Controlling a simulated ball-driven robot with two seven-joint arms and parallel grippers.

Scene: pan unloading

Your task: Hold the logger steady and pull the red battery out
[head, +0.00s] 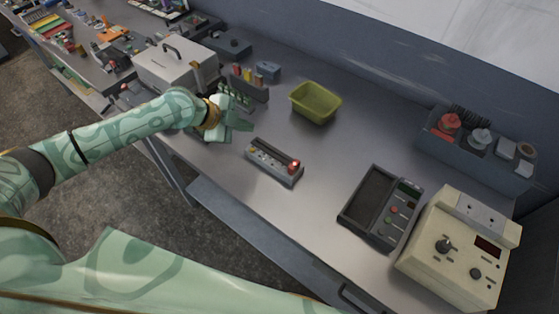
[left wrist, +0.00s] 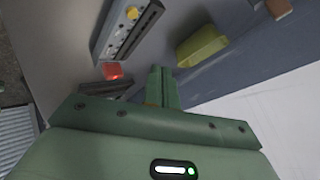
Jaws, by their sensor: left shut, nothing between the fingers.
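The grey logger (head: 274,161) lies on the bench near its front edge, in the middle of the head view. The red battery (head: 294,166) shows at its right end, and a small yellow part at its left end. My left gripper (head: 246,125) is shut and empty, behind and left of the logger, apart from it. In the left wrist view the closed fingers (left wrist: 164,84) point towards the bench. The logger (left wrist: 128,32) is left of them there, with a red piece (left wrist: 113,71) near its lower end. My right gripper is not in view.
A yellow-green bin (head: 315,103) stands behind the logger. A dark meter (head: 380,206) and a cream instrument box (head: 459,250) are to the right. A grey holder (head: 475,150) is at the back right. A white case (head: 176,64) stands left. Bench between logger and bin is clear.

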